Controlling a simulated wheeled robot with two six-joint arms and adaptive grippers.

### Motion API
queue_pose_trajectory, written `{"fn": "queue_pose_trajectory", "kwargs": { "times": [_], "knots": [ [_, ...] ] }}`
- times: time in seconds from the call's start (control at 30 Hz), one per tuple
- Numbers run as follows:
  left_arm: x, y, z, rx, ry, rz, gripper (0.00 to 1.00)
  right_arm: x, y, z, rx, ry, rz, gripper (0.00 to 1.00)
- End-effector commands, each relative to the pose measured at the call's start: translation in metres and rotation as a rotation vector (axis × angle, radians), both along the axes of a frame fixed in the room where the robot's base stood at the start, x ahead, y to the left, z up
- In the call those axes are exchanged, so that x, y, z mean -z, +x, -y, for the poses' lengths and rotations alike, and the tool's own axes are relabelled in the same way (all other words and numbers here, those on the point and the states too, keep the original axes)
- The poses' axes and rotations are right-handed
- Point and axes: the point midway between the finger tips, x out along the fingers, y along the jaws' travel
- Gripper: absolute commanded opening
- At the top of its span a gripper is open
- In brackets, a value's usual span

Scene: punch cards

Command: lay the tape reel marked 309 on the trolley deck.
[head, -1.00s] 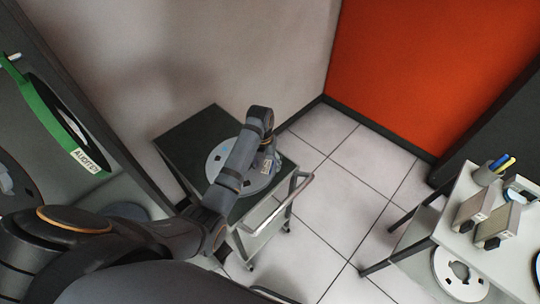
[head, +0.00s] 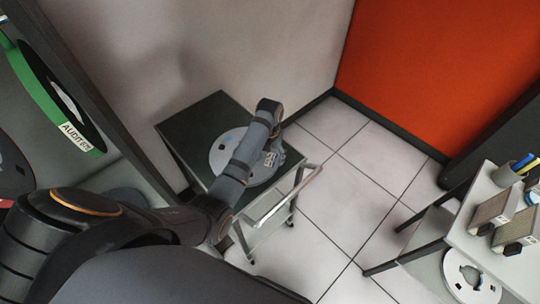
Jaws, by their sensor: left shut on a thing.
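A pale grey tape reel (head: 222,158) with dark slots and a small blue mark shows over the dark deck of the trolley (head: 192,124). It looks flat, but I cannot tell whether it rests on the deck or hangs just above it. A small label on its right side is too small to read surely. My left gripper (head: 272,156) is shut on the reel at its right side, with its fingers mostly hidden by my arm. My left arm crosses over the reel and hides its middle. My right gripper is not in view.
The trolley has a pale handle (head: 290,194) at its right. A green-rimmed reel (head: 50,95) marked AUDITED stands at left. Tiled floor between is clear.

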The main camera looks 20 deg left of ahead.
Motion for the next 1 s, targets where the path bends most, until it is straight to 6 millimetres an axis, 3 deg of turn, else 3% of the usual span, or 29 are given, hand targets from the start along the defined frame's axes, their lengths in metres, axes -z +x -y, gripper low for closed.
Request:
{"fn": "queue_pose_trajectory", "kwargs": {
  "times": [0.13, 1.0],
  "knots": [
    [0.005, 0.001, 0.000, 0.000, 0.002, 0.004, 0.10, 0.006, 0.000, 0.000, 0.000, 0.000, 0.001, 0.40],
    [0.004, 0.000, 0.000, 0.000, 0.001, 0.003, 0.10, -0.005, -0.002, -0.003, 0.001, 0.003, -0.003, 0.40]
  ]
}}
